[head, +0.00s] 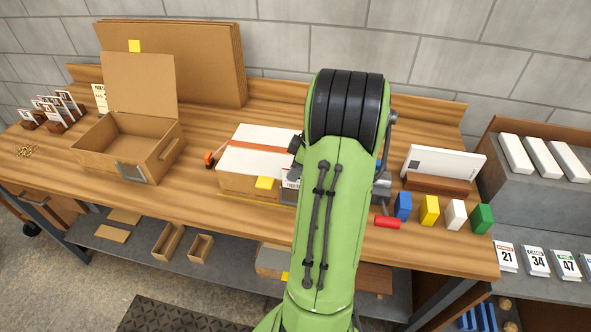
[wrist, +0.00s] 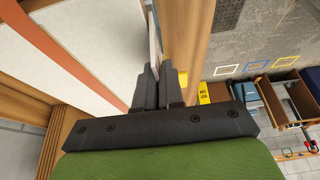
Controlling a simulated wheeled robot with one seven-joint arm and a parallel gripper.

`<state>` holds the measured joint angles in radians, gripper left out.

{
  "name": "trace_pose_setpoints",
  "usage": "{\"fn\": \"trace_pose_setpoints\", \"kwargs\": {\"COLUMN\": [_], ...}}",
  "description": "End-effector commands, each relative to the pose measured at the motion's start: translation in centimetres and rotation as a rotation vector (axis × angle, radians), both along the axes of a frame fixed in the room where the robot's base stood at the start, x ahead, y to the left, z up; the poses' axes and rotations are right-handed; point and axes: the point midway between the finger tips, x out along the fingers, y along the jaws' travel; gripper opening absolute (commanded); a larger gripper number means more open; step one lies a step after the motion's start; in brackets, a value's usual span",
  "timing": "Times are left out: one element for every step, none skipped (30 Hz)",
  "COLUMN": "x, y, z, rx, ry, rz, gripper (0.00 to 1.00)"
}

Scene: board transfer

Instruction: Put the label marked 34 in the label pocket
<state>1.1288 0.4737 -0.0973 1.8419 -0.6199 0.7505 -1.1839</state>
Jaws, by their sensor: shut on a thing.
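My gripper (wrist: 158,88) is shut on a thin white card (wrist: 154,42), seen nearly edge-on in the wrist view. It is beside the front of a closed carton, and my arm hides most of it in the head view. There, part of a white card with dark print (head: 290,177) shows at the carton's front, just above a grey piece (head: 288,194); the print is too small to read. I cannot tell whether the card is in that piece. A grey pocket-like plate (head: 131,172) is on the open box's front. A card marked 34 (head: 535,261) stands at the right shelf.
The white-topped carton (head: 252,160) with an orange stripe lies mid-bench. An open cardboard box (head: 170,150) stands left, near several small cards in holders (head: 55,108).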

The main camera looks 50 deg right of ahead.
Motion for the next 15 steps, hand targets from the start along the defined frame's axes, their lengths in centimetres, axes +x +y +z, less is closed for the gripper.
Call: {"fn": "trace_pose_setpoints", "kwargs": {"x": [0.01,0.01,0.00,0.01,0.00,0.01,0.00,0.00,0.01,0.00,0.00,0.00,0.00,0.01,0.00], "y": [0.01,0.01,0.01,0.01,0.01,0.01,0.01,0.01,0.01,0.01,0.01,0.01,0.01,0.01,0.01], "z": [-0.16,-0.21,-0.27,-0.31,-0.35,-0.42,-0.46,-0.51,-0.57,-0.61,-0.66,-0.72,-0.77,-0.81,-0.87], "rx": [0.000,0.000,0.000,0.000,0.000,0.000,0.000,0.000,0.000,0.000,0.000,0.000,0.000,0.000,0.000], "ry": [0.000,0.000,0.000,0.000,0.000,0.000,0.000,0.000,0.000,0.000,0.000,0.000,0.000,0.000,0.000], "rz": [0.000,0.000,0.000,0.000,0.000,0.000,0.000,0.000,0.000,0.000,0.000,0.000,0.000,0.000,0.000], "gripper": [0.00,0.00,0.00,0.00,0.00,0.00,0.00,0.00,0.00,0.00,0.00,0.00,0.00,0.00,0.00]}}
